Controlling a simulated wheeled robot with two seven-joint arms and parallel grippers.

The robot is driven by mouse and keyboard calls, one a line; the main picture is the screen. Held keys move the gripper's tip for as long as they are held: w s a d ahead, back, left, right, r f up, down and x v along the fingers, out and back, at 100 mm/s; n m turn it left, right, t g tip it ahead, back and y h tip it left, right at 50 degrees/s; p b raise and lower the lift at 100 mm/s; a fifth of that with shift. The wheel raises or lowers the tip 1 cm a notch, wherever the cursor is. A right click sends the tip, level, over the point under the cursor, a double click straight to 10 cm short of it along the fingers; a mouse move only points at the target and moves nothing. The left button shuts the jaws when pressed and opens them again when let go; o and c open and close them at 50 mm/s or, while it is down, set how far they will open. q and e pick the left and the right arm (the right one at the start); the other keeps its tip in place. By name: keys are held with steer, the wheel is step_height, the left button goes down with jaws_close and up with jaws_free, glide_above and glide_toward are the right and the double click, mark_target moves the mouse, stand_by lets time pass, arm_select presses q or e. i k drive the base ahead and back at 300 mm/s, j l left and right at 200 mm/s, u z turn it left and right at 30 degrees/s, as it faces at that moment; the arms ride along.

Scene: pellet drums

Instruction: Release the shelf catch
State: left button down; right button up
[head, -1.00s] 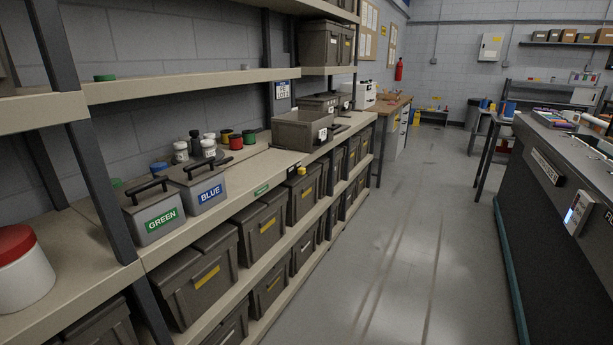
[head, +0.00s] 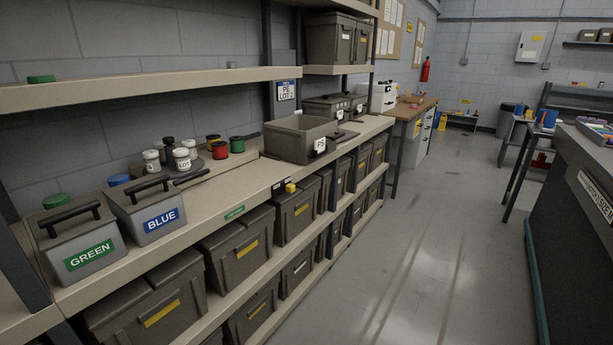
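A small yellow block (head: 290,187) with dark parts beside it sits on the front edge of the long beige shelf (head: 262,186). It may be the shelf catch, but it is too small to tell its state. A green label (head: 234,212) is on the same edge, to its left. The grey GREEN box (head: 80,243) and BLUE box (head: 158,212), each with a black handle, stand on the shelf to the left. An open grey bin (head: 292,139) stands on it behind and right of the yellow block. Neither of my grippers is in view.
Several lidded grey bins (head: 238,246) fill the racks under the shelf. Jars and coloured pots (head: 237,145) stand at the shelf's back. The grey floor aisle (head: 420,230) is clear. A dark counter (head: 575,225) bounds it on the right.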

mark_target(290, 188)
steer(key=i+l, duration=0.3)
steer(key=i+l+u, duration=0.15)
steer(key=l, duration=0.25)
steer(key=i+l, duration=0.35)
steer(key=i+l+u, duration=0.15)
steer(key=l, duration=0.3)
steer(key=i+l, duration=0.35)
steer(key=i+l+u, duration=0.15)
steer(key=l, duration=0.35)
steer(key=i+l, duration=0.3)
steer(key=l, duration=0.15)
steer(key=i+l+u, duration=0.1)
steer(key=l, duration=0.35)
steer(key=i, duration=0.1)
